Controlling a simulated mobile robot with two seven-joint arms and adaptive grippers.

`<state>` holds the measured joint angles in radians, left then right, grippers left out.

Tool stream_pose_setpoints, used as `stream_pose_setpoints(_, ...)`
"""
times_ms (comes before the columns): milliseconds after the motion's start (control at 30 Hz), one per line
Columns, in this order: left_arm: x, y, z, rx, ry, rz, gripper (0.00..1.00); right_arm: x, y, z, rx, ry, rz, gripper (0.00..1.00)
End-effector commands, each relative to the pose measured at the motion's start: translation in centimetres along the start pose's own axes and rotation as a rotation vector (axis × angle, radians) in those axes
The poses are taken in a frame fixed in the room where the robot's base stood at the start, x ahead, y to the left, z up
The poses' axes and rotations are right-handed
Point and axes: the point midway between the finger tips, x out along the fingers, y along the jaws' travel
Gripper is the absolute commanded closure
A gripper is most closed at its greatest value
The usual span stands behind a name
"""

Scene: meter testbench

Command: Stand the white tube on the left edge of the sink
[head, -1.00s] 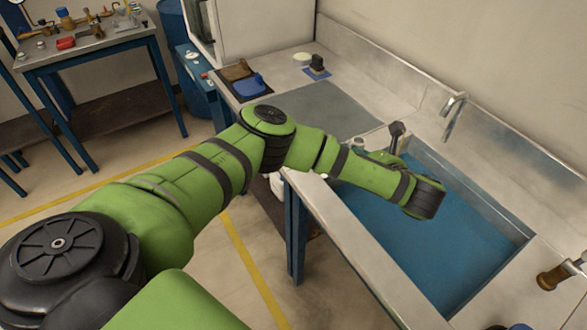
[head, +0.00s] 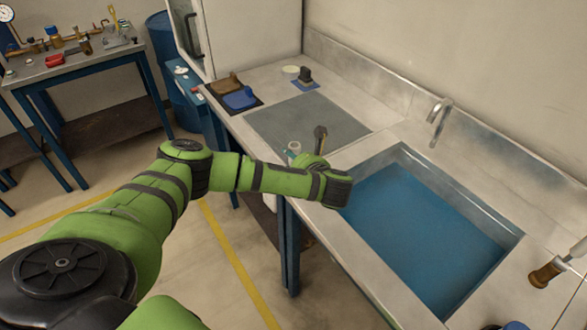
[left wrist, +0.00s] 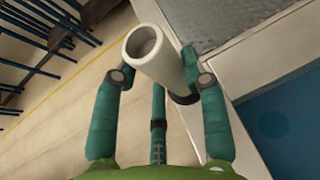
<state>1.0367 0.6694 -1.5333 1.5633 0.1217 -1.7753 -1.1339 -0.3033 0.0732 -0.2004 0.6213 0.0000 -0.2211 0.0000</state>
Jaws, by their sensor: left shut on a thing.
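The white tube (left wrist: 150,48) is a hollow cylinder, its open end facing the camera in the left wrist view. My left gripper (left wrist: 163,78) is shut on it, with a teal finger on each side. The tube's far end is partly hidden. In the head view a small pale end (head: 293,149) shows beside my wrist, which hides most of the gripper. The sink (head: 475,195) is a metal basin with blue inside, right of my wrist; part of it shows in the left wrist view (left wrist: 285,120). The tube appears left of the basin, over or near the counter's front edge. I cannot tell if it touches.
A grey mat (head: 305,125) lies on the counter behind my wrist. A tap (head: 438,118) stands behind the sink. A brass fitting (head: 545,273) stands at the right. Blue and brown items (head: 238,97) sit at the counter's far left. The strip in front of the sink is clear.

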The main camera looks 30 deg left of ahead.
Motion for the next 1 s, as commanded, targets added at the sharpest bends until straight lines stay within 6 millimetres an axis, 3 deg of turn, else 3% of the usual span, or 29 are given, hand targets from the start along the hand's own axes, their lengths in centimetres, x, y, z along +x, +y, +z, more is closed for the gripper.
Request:
stream_pose_setpoints(300, 1.6, 0.1, -3.3, 0.001, -0.001, 0.000, 0.94, -0.9, 0.7, 0.1, -0.003, -0.003, 0.008, 0.60)
stream_pose_setpoints(700, 2.0, 0.1, -3.9, -0.001, -0.001, 0.000, 0.94, -0.8, 0.7, -0.1, -0.003, 0.000, 0.009, 0.60)
stream_pose_setpoints(733, 2.0, 0.1, -4.0, 0.000, -0.001, 0.000, 0.53, -0.8, 0.7, -0.1, -0.003, 0.000, 0.009, 0.60)
stream_pose_setpoints(800, 1.9, 0.1, -3.9, 0.000, -0.001, -0.001, 0.33, -0.8, 0.7, -0.1, -0.003, 0.000, 0.009, 0.60)
stream_pose_setpoints(1000, 1.9, 0.1, -3.9, 0.000, 0.000, 0.000, 0.33, -0.8, 0.7, -0.1, -0.003, 0.002, 0.009, 0.60)
